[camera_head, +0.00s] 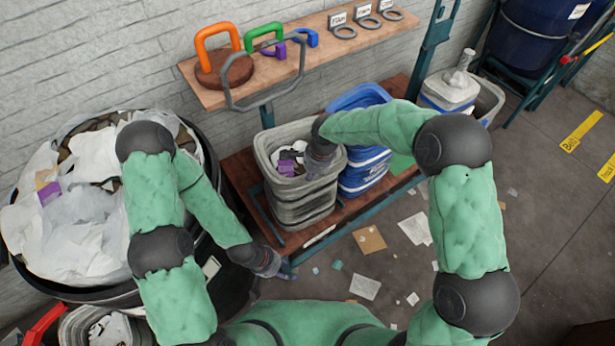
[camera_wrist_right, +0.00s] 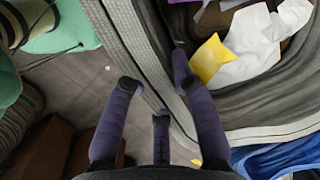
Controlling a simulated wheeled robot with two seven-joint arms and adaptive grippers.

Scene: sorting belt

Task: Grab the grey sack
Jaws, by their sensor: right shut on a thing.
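The grey sack (camera_head: 303,208) stands upright and open on the reddish-brown low shelf, with paper scraps and a purple piece inside. My right gripper (camera_head: 317,168) is at its right rim in the head view. In the right wrist view, the sack's ribbed grey wall (camera_wrist_right: 140,55) runs between my purple fingers (camera_wrist_right: 158,98), one outside and one on the inner side, and the gripper is shut on this rim. My left gripper (camera_head: 268,265) hangs low near the shelf's front edge, apart from the sack; its fingers are too small and dark to read.
A blue container (camera_head: 366,178) stands close right of the sack. A wooden upper shelf (camera_head: 350,48) with colored handles is behind. A large black bin (camera_head: 206,150) heaped with white waste is at left. Paper scraps (camera_head: 368,240) litter the floor at right.

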